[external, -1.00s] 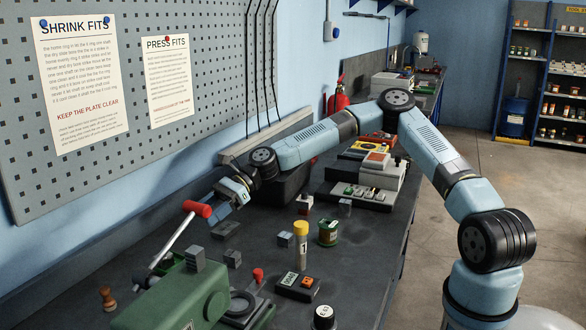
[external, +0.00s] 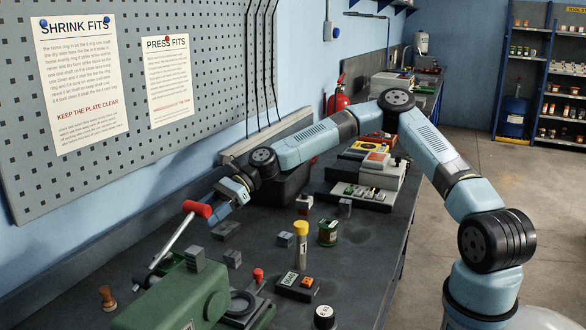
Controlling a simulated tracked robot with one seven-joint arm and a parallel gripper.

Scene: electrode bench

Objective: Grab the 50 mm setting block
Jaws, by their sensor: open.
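Several small grey blocks are in the external view, and I cannot read a size on any of them, so I cannot tell which is the 50 mm setting block. One grey block (external: 195,258) sits on the green machine, and another (external: 232,259) stands on the bench beside it. My gripper (external: 217,204) is open, above the bench near the wall, close to the red-ended lever. Its fingertips are partly hard to make out.
The green machine (external: 185,298) with its red-ended lever (external: 197,209) fills the near left. Bare bench (external: 365,262) shows at right.

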